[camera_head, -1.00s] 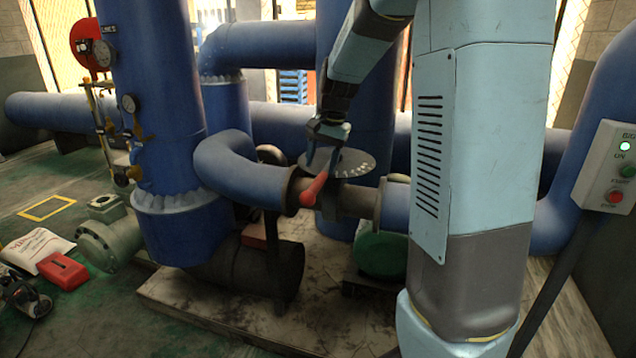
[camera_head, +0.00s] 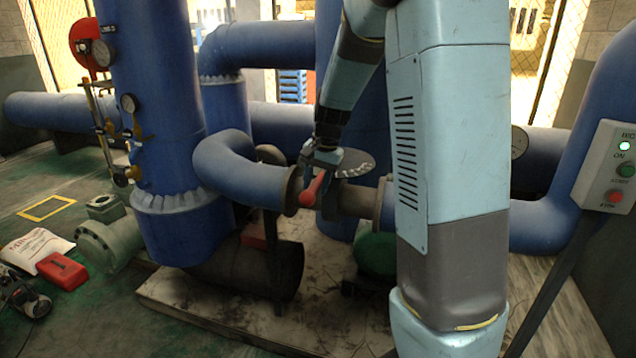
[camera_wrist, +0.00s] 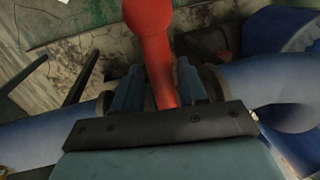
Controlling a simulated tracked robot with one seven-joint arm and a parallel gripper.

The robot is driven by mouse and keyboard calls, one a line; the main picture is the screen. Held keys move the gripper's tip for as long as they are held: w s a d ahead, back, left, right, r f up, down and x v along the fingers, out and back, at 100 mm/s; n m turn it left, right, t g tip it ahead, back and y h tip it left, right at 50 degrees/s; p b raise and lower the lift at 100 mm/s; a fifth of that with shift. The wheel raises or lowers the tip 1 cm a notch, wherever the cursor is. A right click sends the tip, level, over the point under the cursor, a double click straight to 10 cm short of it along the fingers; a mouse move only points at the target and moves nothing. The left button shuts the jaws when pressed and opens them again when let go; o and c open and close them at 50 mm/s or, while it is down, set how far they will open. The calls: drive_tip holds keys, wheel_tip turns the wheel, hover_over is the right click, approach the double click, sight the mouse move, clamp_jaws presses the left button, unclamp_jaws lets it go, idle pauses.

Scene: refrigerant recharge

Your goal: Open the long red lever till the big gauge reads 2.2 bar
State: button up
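The long red lever (camera_head: 314,190) sits on the pipe valve at the middle of the head view, slanting down and to the left. My gripper (camera_head: 320,165) is at its upper part. In the wrist view, the red lever (camera_wrist: 160,60) runs between the two blue fingers of my gripper (camera_wrist: 160,85). The fingers flank it closely; whether both press on it is unclear. Smaller gauges sit on the blue column, one high (camera_head: 104,50) and one lower (camera_head: 128,103). No reading is legible.
A round plate with pale marks (camera_head: 352,163) is next to the lever. Blue pipes surround the valve. A control box (camera_head: 610,165) with a lit green lamp stands at right. A red box (camera_head: 62,270) and a white bag (camera_head: 35,246) lie on the floor at left.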

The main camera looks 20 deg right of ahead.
clamp_jaws()
drive_tip(key=shift+d, duration=0.15)
drive_tip(key=shift+s, duration=0.1)
